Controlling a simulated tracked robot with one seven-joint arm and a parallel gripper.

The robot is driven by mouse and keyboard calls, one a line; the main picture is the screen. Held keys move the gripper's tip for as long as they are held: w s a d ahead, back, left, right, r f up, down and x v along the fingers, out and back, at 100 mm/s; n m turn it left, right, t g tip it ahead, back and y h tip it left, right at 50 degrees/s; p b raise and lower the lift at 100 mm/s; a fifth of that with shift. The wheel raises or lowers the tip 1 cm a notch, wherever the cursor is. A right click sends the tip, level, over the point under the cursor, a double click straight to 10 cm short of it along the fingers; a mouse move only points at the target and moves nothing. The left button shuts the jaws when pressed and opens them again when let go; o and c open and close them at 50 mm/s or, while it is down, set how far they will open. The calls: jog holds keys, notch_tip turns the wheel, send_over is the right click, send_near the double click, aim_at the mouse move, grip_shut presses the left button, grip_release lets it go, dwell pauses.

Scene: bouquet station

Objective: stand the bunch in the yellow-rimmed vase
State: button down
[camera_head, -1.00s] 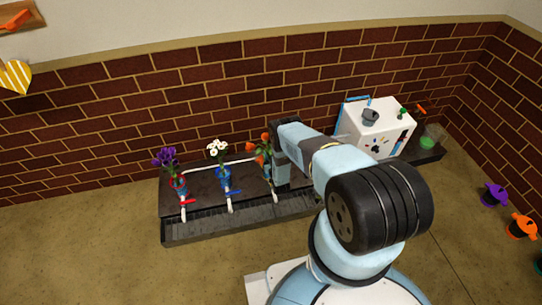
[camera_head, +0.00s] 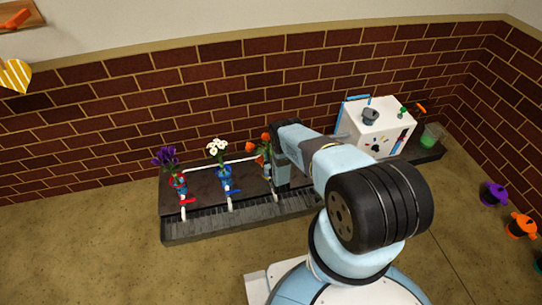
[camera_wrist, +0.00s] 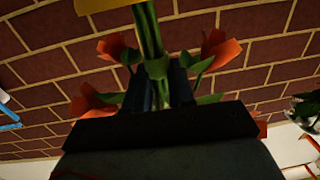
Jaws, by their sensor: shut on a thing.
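My gripper (camera_head: 281,172) is shut on the green stems (camera_wrist: 148,30) of a bunch with orange flowers (camera_head: 265,138). In the wrist view my fingers (camera_wrist: 160,88) close around the stems, and orange blooms (camera_wrist: 221,48) spread on both sides. A yellow edge (camera_wrist: 100,5), which looks like the vase rim, crosses the top of that view where the stems end. I cannot tell how deep the stems sit in it. In the head view the vase under the bunch is mostly hidden by my gripper, at the right of the row on the dark bench.
A vase with purple flowers (camera_head: 166,157) and a blue vase (camera_head: 225,174) with white flowers (camera_head: 218,146) stand to the left on the dark bench (camera_head: 200,182). White spouts and a grooved front strip (camera_head: 205,221) lie before them. A white box (camera_head: 381,122) stands right.

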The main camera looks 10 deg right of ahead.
jog(key=c, duration=0.9)
grip_release()
jog(key=shift+s, duration=0.15)
jog(key=s, duration=0.9)
jog(key=s+d, duration=0.1)
jog(key=s, duration=0.3)
jog(key=shift+s, duration=0.25)
